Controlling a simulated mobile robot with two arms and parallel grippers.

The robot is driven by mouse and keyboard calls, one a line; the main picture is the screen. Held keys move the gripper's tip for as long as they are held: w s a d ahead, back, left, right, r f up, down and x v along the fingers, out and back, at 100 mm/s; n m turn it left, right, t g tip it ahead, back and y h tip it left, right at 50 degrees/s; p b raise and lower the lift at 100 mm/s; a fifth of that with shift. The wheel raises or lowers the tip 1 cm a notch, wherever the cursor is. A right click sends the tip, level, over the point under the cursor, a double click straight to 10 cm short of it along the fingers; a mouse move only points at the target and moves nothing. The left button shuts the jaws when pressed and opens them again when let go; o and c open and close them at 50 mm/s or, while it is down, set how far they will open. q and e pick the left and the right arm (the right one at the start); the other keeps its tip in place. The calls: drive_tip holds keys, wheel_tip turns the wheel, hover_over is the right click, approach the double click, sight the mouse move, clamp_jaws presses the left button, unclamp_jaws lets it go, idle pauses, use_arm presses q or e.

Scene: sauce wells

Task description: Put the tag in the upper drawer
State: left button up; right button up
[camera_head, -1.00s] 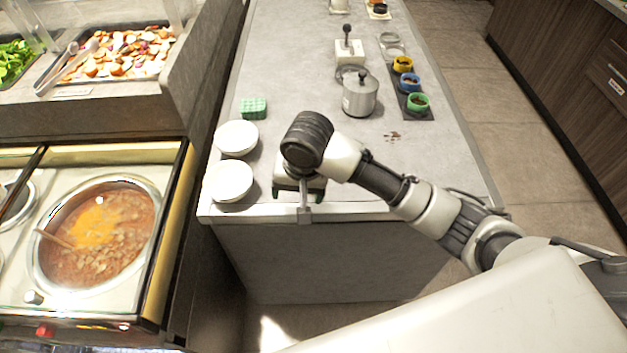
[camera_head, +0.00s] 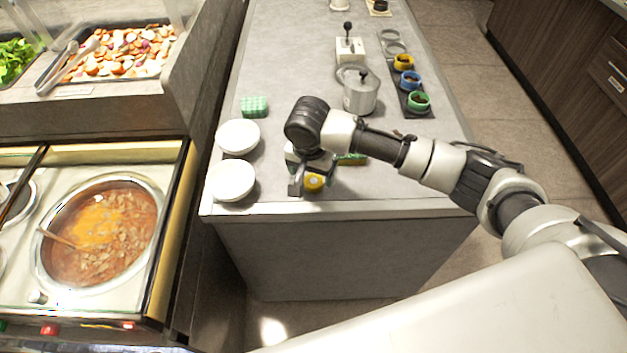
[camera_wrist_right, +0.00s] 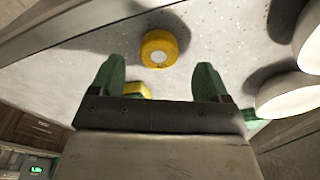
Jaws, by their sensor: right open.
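I cannot make out a loose tag in either view. My right gripper (camera_head: 308,172) is over the near end of the grey counter, mostly hidden under its own wrist. In the right wrist view its two green fingers (camera_wrist_right: 157,82) are spread apart with nothing between them. A yellow roll with a pale centre (camera_wrist_right: 159,49) lies on the counter beyond the fingertips; it also shows beside the gripper in the head view (camera_head: 314,183). Dark wood drawers (camera_head: 612,62) stand at the far right, a small pale label (camera_head: 616,86) on one front. My left gripper is out of view.
Two white bowl stacks (camera_head: 238,136) stand on the counter's left side, near a green block (camera_head: 255,107). A yellow-green sponge (camera_wrist_right: 136,89) lies near the gripper. A metal pot (camera_head: 360,95) and a dark tray of coloured cups (camera_head: 408,103) stand farther back. Open floor separates counter and drawers.

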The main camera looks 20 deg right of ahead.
sight(314, 180)
wheel_tip(314, 180, down, 3)
drive_tip(key=shift+d+f, duration=0.15)
drive_tip(key=shift+f, duration=0.05)
drive_tip(key=shift+c, duration=0.2)
drive_tip(key=c, duration=1)
drive_tip(key=shift+r, duration=0.1)
